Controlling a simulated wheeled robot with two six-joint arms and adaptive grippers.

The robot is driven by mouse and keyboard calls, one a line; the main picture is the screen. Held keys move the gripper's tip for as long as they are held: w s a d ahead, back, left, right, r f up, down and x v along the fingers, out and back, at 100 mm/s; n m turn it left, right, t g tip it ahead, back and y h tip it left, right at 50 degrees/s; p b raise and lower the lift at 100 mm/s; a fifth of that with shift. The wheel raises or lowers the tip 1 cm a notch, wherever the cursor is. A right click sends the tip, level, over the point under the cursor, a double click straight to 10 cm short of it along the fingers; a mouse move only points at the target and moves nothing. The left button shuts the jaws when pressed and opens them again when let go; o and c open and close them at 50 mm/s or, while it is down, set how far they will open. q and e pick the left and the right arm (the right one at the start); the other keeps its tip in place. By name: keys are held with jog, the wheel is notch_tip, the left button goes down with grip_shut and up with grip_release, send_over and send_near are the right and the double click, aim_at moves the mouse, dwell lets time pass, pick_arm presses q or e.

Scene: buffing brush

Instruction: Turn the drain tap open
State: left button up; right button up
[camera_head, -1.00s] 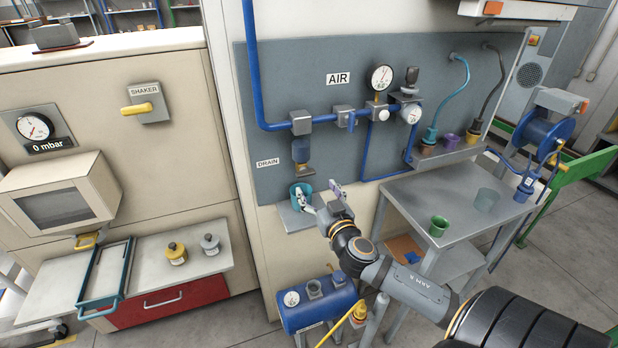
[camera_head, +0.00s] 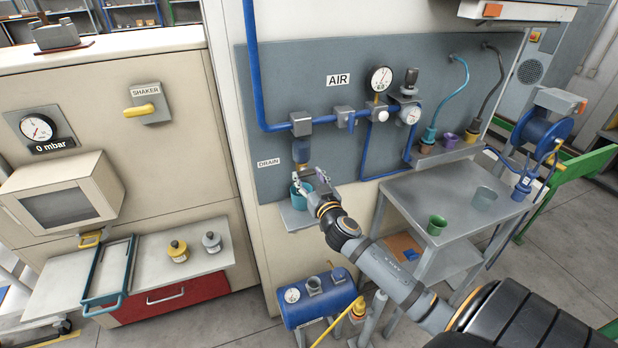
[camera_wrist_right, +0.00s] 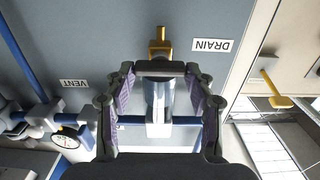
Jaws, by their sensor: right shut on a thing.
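The drain tap (camera_wrist_right: 160,42) shows as a brass piece just beyond my right fingertips in the right wrist view, next to the DRAIN label (camera_wrist_right: 212,45). In the head view it sits under the water-trap bowl (camera_head: 301,152) and is mostly hidden by my gripper. My right gripper (camera_head: 312,180) is at the tap, shut on it; the fingers (camera_wrist_right: 160,70) show in the wrist view with the bowl behind them. The exact contact is hard to see. My left gripper is not in view.
A teal cup (camera_head: 297,198) stands on a small shelf (camera_head: 296,220) right below the tap, close to my gripper. The blue air pipe (camera_head: 254,80) runs along the grey panel (camera_head: 290,60). A grey table (camera_head: 460,215) with cups stands at right, and a blue tank (camera_head: 318,297) below.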

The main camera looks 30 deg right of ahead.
jog(key=shift+c, duration=0.9)
jog(key=shift+n, duration=0.3)
jog(key=n, duration=0.8)
jog(key=shift+a+p, duration=0.1)
jog(key=shift+p, duration=0.2)
jog(key=n+p, duration=0.1)
jog(key=n, duration=0.4)
jog(key=shift+f+n, duration=0.1)
jog(key=shift+n, duration=0.2)
jog(key=shift+f+n+p, duration=0.1)
jog(key=shift+n+p, duration=0.4)
jog(key=shift+n, duration=1.3)
